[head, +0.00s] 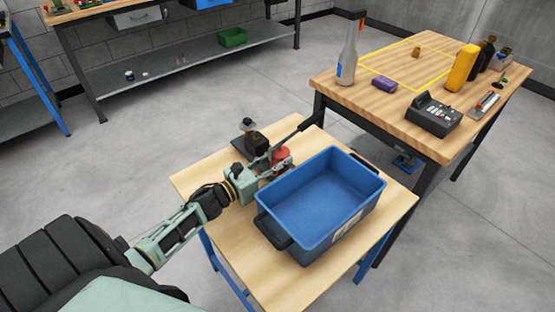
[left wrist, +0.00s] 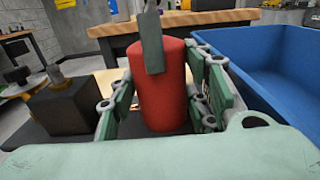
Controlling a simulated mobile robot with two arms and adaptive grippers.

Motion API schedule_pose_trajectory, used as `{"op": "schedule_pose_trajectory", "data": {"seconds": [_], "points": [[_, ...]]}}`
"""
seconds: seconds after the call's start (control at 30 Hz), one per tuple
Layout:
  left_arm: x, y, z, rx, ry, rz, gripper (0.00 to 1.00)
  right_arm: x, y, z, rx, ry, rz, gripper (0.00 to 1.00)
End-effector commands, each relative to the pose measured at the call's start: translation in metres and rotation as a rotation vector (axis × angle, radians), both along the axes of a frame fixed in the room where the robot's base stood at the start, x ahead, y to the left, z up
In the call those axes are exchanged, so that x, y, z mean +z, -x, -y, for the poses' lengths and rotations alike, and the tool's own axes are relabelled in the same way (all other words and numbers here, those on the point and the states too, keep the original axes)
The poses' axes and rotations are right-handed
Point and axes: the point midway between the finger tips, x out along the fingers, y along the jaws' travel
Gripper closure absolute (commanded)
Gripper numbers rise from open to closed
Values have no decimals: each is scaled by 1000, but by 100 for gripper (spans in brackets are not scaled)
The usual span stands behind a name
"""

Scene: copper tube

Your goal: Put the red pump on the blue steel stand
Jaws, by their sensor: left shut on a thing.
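The red pump (head: 281,154) is at the left edge of the blue bin on the small wooden table. In the left wrist view its red cylinder (left wrist: 160,95) is upright between my fingers, with a grey flat piece in front of its top. My left gripper (head: 270,163) is shut on the pump. I cannot tell whether the pump's base touches the table. My right gripper is not in view.
The blue bin (head: 320,195) is empty and close to the gripper's right. A dark block on a black base (head: 256,143) is close on its left. The right workbench (head: 400,100) holds a bottle (head: 347,62), a black device (head: 433,113) and a yellow-marked area. The floor between is clear.

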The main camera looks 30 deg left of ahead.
Motion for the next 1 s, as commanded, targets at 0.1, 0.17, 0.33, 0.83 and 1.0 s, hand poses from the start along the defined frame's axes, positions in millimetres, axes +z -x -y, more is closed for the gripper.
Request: {"op": "schedule_pose_trajectory", "data": {"seconds": [0.1,0.17,0.33,0.83,1.0], "points": [[-10,-3,0,-4,-4,17,100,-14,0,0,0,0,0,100],[-14,-3,0,-4,-4,18,100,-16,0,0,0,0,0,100],[-13,-3,0,-4,-4,18,100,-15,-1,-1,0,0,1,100],[-23,0,0,0,0,-1,37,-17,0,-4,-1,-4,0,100],[-23,0,0,0,-1,-1,37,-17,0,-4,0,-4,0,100]]}}
